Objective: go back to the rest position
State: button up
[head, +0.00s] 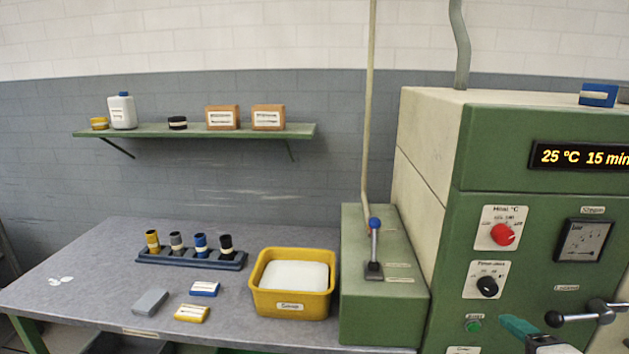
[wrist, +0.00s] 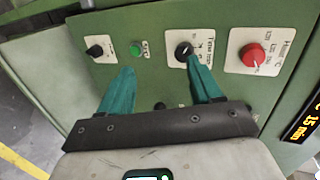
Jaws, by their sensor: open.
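My gripper (wrist: 158,90) has two teal fingers and is open and empty in the wrist view. Its fingers stand in front of the green machine's control panel, with the right finger overlapping the edge of a black knob (wrist: 184,49). Whether it touches the panel I cannot tell.
A red knob (head: 502,234) and a gauge (head: 584,240) are on the panel. A lever (head: 375,245) stands on a green block left of the machine. The grey table (head: 85,260) holds a yellow bin (head: 292,303) and a rack (head: 190,256). A shelf (head: 200,131) hangs behind.

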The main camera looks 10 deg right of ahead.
jog(key=s+a+f+n+g+y, duration=0.1)
jog(key=s+a+f+n+g, duration=0.2)
jog(key=s+f+n, duration=0.3)
jog(key=s+a+f+n+g, duration=0.4)
jog(key=s+f+n, duration=0.3)
jog(key=s+f, duration=0.2)
jog(key=s+a+f+n+g+y, duration=0.1)
jog(key=s+a+f+n+g, duration=0.3)
jog(key=s+f, duration=0.4)
notch_tip(320, 180, down, 3)
jog(key=shift+r+n+g+y, duration=0.1)
jog(key=shift+n+g+y, duration=0.2)
jog(key=shift+n+g, duration=0.65)
jog(key=shift+n+t, duration=0.25)
